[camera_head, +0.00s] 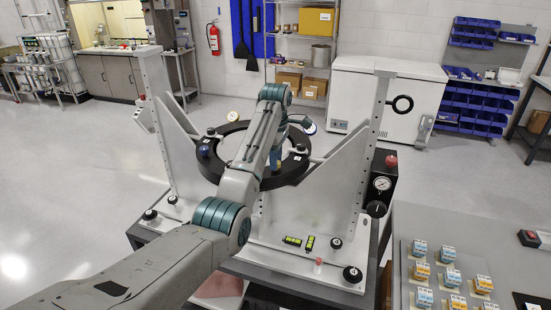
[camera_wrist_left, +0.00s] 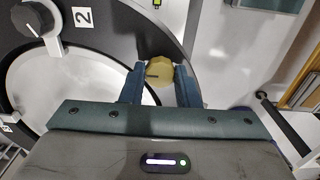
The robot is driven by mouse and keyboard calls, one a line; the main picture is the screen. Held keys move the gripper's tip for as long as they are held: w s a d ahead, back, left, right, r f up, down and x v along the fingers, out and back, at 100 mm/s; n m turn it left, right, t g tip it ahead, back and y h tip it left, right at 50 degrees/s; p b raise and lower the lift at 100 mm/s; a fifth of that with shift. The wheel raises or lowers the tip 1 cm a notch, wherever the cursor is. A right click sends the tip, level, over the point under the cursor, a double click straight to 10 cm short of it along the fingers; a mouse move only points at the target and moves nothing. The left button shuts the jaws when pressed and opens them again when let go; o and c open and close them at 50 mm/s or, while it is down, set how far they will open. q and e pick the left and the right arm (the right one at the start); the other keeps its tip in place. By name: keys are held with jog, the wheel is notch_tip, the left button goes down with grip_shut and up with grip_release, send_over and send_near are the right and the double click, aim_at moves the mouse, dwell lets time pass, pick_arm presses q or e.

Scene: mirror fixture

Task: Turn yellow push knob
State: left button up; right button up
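The yellow push knob (camera_wrist_left: 159,71) shows in the left wrist view, on the dark ring of the mirror fixture. My left gripper (camera_wrist_left: 160,82) has its two blue fingers on either side of the knob, and the knob fills the gap between them. In the head view my left arm reaches across the black ring (camera_head: 205,165), and my left gripper (camera_head: 275,160) is partly hidden behind the arm. The held knob cannot be made out there. My right gripper is not in view.
A black knob (camera_wrist_left: 31,19) beside a "2" label (camera_wrist_left: 82,17) sits left of the gripper. Grey uprights (camera_head: 160,110) with slanted plates flank the ring. A blue knob (camera_head: 204,151) is on the ring's left side. A side table (camera_head: 400,270) with several small blocks stands at right.

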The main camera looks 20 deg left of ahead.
pick_arm(q)
jog(key=shift+m, duration=0.4)
jog(key=m, duration=0.4)
jog(key=shift+m, duration=0.3)
jog(key=m, duration=0.4)
jog(key=shift+m, duration=0.3)
jog(key=m, duration=0.2)
jog(key=shift+r+m, duration=0.1)
jog(key=shift+m, duration=0.2)
jog(key=m, duration=0.7)
jog(key=shift+m, duration=0.8)
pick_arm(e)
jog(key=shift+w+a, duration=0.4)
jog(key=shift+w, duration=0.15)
pick_arm(q)
jog(key=shift+r, duration=0.1)
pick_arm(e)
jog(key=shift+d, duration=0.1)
